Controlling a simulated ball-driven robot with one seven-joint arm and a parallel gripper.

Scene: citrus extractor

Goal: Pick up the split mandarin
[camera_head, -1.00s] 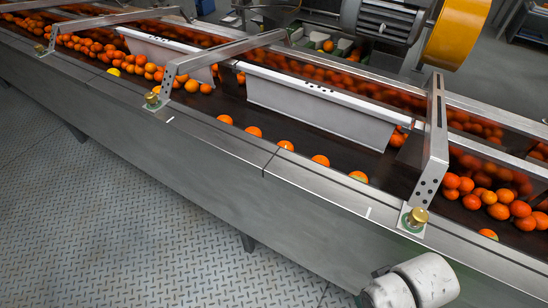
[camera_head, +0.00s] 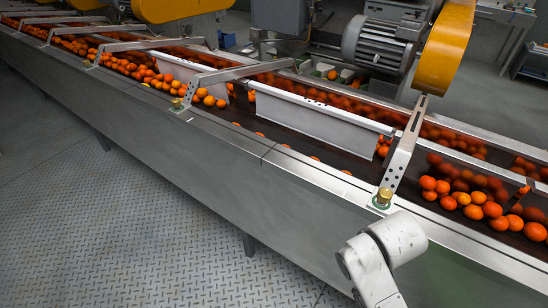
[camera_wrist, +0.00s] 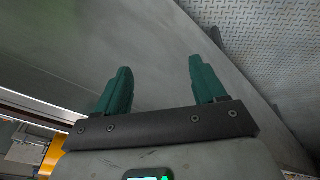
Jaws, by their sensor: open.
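In the head view, the tops of several mandarins (camera_head: 346,172) show in a spaced row just behind the front rail of the conveyor. The rail hides most of each one, and I cannot tell which is split. More mandarins (camera_head: 463,198) lie heaped at the right, beyond the bracket. My gripper (camera_wrist: 160,66) shows only in the wrist view. Its two green fingers are wide apart with nothing between them. It faces a plain grey metal surface, and no mandarin shows in that view.
The conveyor's front rail (camera_head: 232,139) stands between me and the fruit. A white divider plate (camera_head: 318,117) runs along the belt. A metal bracket (camera_head: 403,152) with a brass knob crosses at the right. Patterned metal floor (camera_head: 120,215) is clear in front.

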